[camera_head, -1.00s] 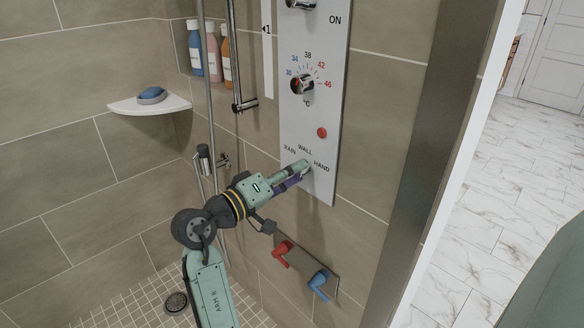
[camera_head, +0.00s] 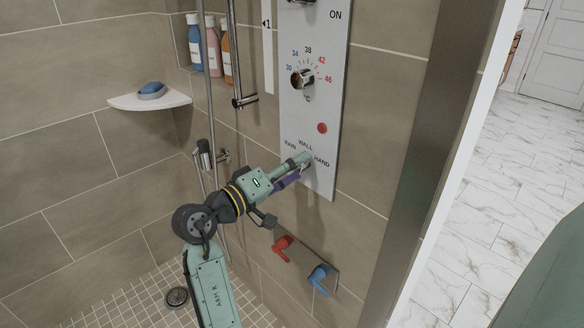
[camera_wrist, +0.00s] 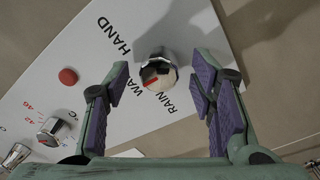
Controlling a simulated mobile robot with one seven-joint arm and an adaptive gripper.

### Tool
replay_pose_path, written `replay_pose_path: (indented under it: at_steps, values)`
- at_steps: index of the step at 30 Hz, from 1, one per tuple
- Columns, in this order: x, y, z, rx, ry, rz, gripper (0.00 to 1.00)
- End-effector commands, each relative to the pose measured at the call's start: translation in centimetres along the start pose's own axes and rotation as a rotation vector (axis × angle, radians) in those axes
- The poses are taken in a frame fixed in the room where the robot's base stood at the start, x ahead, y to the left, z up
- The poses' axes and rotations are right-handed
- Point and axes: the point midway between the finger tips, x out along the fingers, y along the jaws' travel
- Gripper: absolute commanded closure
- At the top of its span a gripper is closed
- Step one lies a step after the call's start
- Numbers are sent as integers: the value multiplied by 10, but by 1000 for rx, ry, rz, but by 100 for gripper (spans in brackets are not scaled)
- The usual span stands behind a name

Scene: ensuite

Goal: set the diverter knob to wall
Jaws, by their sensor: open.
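The diverter knob (camera_wrist: 158,72) is round and shiny with a red mark, on the white shower panel (camera_wrist: 215,40). The labels HAND (camera_wrist: 110,36), WALL and RAIN surround it. The red mark faces the lower left in the wrist view, near the partly covered WALL label; I cannot tell its exact setting. My gripper (camera_wrist: 160,78) is open, its purple-padded fingers on either side of the knob in the picture, with gaps on both sides. In the head view my gripper (camera_head: 300,164) is at the panel's lower part and hides the knob.
Above are a red button (camera_head: 322,128) and a temperature knob (camera_head: 302,79). Below are a red lever (camera_head: 282,248) and a blue lever (camera_head: 318,279). A vertical rail (camera_head: 238,50) and hand shower (camera_head: 205,155) stand left of the panel. A corner shelf (camera_head: 150,102) holds soap.

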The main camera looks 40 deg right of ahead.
Motion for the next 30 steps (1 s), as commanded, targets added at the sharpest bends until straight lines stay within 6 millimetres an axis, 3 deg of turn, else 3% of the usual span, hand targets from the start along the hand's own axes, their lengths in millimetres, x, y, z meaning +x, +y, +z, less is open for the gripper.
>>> replay_pose_path:
  at_steps: [8, 21, 30]
  values:
    - [-9, 0, 0, 0, 1, -1, 50]
    - [-96, -1, 0, 0, 3, -2, 50]
    - [-120, 0, 0, 0, 0, 0, 50]
